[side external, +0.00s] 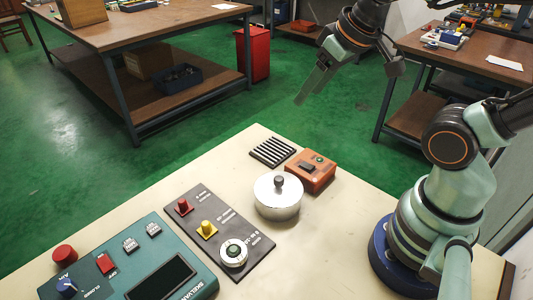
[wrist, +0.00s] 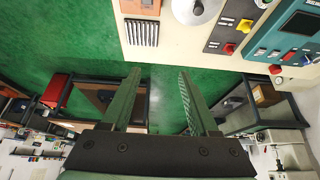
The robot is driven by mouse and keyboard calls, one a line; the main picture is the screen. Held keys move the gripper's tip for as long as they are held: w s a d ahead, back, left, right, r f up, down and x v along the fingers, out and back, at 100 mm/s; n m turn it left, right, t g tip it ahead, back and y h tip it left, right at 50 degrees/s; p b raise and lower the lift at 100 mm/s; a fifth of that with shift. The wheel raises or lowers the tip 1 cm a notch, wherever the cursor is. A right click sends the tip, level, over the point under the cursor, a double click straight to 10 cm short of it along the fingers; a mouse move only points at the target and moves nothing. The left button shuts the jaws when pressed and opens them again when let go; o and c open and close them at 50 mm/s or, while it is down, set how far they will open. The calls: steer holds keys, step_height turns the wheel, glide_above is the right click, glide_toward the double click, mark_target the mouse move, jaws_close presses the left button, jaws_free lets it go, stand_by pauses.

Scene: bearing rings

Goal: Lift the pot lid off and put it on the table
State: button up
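A silver pot (side external: 278,210) stands on the cream table (side external: 215,168). Its round lid (side external: 264,186) with a dark knob (side external: 279,181) sits on top of it. In the wrist view the pot's lid (wrist: 198,14) is cut off by the top edge. My gripper (wrist: 160,72) is open and empty, with its two fingers apart. In the side view it hangs in the air above and beyond the table's far edge, well away from the pot.
An orange box with a switch (side external: 311,171) stands close behind the pot, beside a striped grille (side external: 272,152). A dark panel with knobs (side external: 219,231) and a teal console (side external: 140,262) lie to the left. Bare tabletop shows in front of the pot.

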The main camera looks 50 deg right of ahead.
stand_by(0.3)
steer(key=m+g, duration=0.6)
steer(key=m, duration=1.5)
glide_above(279, 178)
steer(key=f, duration=1.2)
steer(key=shift+s+a+f, duration=0.25)
steer(key=shift+a, duration=0.05)
steer(key=shift+w+d+f, duration=0.15)
steer(key=shift+f, duration=1.35)
steer(key=shift+w+d+f, duration=0.1)
steer(key=shift+d+f, duration=0.05)
steer(key=shift+f, duration=1.3)
jaws_close()
